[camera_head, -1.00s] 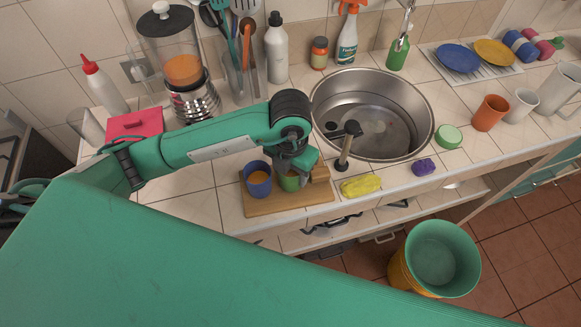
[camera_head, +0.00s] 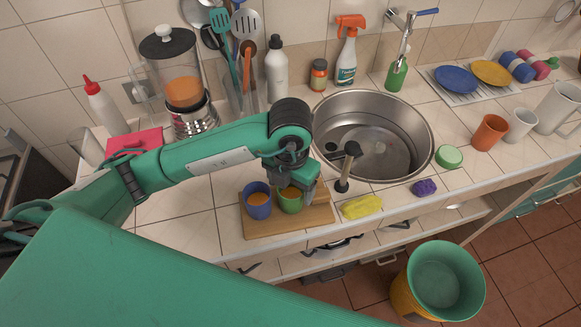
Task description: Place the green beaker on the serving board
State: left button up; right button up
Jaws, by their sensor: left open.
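The green beaker (camera_head: 290,204) stands upright on the wooden serving board (camera_head: 285,224), with orange contents showing at its top. A blue beaker (camera_head: 257,205), also with orange contents, stands on the board just to its left. My left gripper (camera_head: 302,190) is open, close above and beside the green beaker's right rim. The gripper hides part of the beaker's upper right side, and I cannot tell whether a finger touches it. My right gripper is not in view.
A blender (camera_head: 180,85) and utensil holder (camera_head: 240,97) stand behind my arm.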

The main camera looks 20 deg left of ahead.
pick_arm(q)
notch_tip(320, 180, up, 9)
jog(key=shift+b, duration=0.35)
jog(key=shift+r, duration=0.2)
dwell(0.5)
